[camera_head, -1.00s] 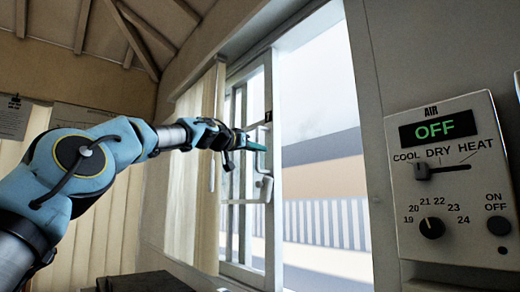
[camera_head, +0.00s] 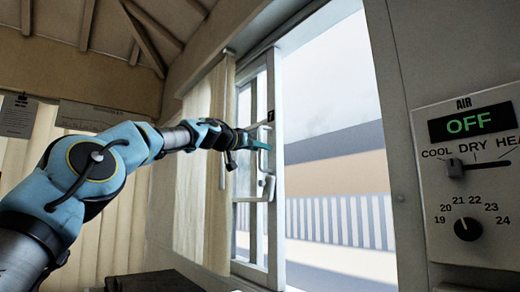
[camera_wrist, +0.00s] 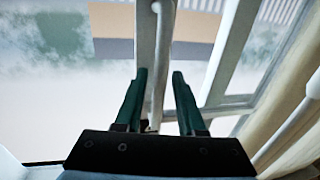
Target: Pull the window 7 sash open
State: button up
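The window 7 sash (camera_head: 275,215) is a white-framed glass panel with a small dark "7" label at its upper edge. It stands left of a wide clear opening. A white handle (camera_head: 268,187) is on its right stile. My gripper (camera_head: 264,147), with teal fingers, is at the sash's right stile, above that lower handle part. In the wrist view my gripper (camera_wrist: 158,75) has its two fingers apart. A white upright bar (camera_wrist: 157,45) shows between them, with a gap on the right side. Contact with the bar cannot be told.
A cream curtain (camera_head: 205,170) hangs left of the sash. An air control panel (camera_head: 468,185) reading OFF is on the wall at right. A dark flat-topped object (camera_head: 155,283) is low in front. The opening right of the sash is clear.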

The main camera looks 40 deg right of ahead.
jog(key=shift+o, duration=0.4)
jog(key=shift+a+f+b, duration=0.1)
jog(key=shift+a+b, duration=0.15)
jog(key=shift+b, duration=0.05)
jog(key=s+a+b, duration=0.1)
jog(key=a+b, duration=0.6)
jog(key=a, duration=0.3)
jog(key=shift+s, duration=0.3)
jog(key=shift+a, duration=0.1)
